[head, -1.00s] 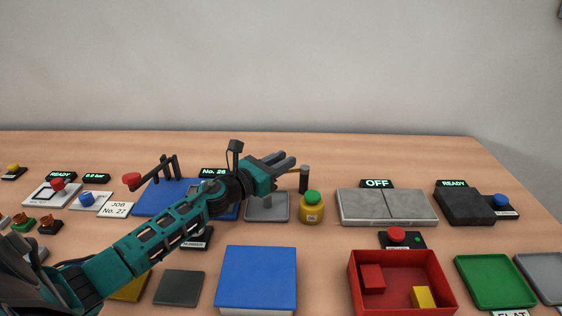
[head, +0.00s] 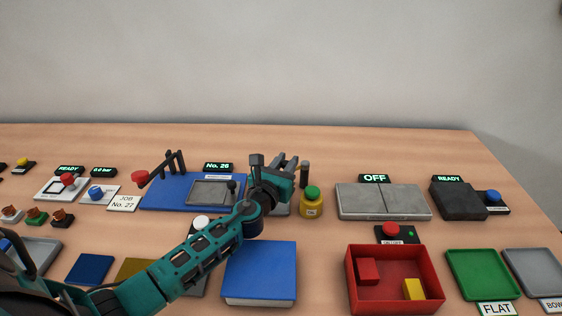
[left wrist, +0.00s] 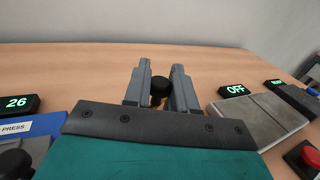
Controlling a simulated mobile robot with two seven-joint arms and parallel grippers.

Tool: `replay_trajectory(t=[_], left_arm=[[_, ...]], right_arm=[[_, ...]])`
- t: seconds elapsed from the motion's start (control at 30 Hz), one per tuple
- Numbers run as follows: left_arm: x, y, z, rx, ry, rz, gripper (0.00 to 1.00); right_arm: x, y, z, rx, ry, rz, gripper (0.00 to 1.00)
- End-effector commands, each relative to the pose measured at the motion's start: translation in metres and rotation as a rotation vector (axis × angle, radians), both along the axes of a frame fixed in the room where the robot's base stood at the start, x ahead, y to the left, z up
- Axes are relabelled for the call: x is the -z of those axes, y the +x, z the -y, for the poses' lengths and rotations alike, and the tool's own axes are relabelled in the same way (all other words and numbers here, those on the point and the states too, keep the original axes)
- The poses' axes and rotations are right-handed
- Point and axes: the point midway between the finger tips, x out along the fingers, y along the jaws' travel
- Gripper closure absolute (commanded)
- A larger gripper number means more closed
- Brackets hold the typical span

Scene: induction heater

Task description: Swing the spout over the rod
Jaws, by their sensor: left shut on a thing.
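My left gripper (head: 288,165) reaches in from the left, at a dark upright post (head: 304,170) behind the yellow bottle. In the left wrist view the gripper (left wrist: 161,82) has its fingers on either side of a black round knob (left wrist: 160,88), with a bit of brass just below it. It is shut on this brass piece, which I take for the spout (left wrist: 157,102). In the head view the gripper hides the spout. I cannot make out a separate rod. My right gripper is not in view.
A yellow bottle with a green cap (head: 312,201) stands close in front of the post. A grey plate marked OFF (head: 385,202) lies to the right. A blue block (head: 260,272) and a red box (head: 350,285) are nearer. Bare table lies behind the post.

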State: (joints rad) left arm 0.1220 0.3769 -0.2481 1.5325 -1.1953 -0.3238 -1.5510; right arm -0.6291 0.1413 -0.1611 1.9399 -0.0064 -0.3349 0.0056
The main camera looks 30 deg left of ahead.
Motion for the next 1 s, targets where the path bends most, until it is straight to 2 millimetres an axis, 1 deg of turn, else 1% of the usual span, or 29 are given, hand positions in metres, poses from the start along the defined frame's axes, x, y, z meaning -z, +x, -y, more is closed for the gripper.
replay_trajectory(t=[0.07,0.1,0.3,0.53,0.67,0.77,1.0], left_arm=[[-0.002,0.0,0.0,-0.001,0.002,0.005,1.0],[-0.002,0.0,0.0,0.0,0.001,0.005,0.72],[-0.002,0.0,0.0,0.001,0.0,0.003,0.54],[-0.001,0.0,0.0,0.002,0.0,0.001,0.54],[0.0,-0.007,0.001,0.002,0.001,0.0,0.54],[0.0,-0.02,0.002,0.003,0.001,-0.001,0.54],[0.001,-0.067,0.007,0.003,0.0,-0.001,0.54]], right_arm=[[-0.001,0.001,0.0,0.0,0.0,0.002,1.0],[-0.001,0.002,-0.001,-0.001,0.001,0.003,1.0],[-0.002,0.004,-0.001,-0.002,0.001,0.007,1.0],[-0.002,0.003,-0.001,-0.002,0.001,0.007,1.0],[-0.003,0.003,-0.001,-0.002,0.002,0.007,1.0],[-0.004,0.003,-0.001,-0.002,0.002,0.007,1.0],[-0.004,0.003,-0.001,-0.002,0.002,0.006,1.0]])
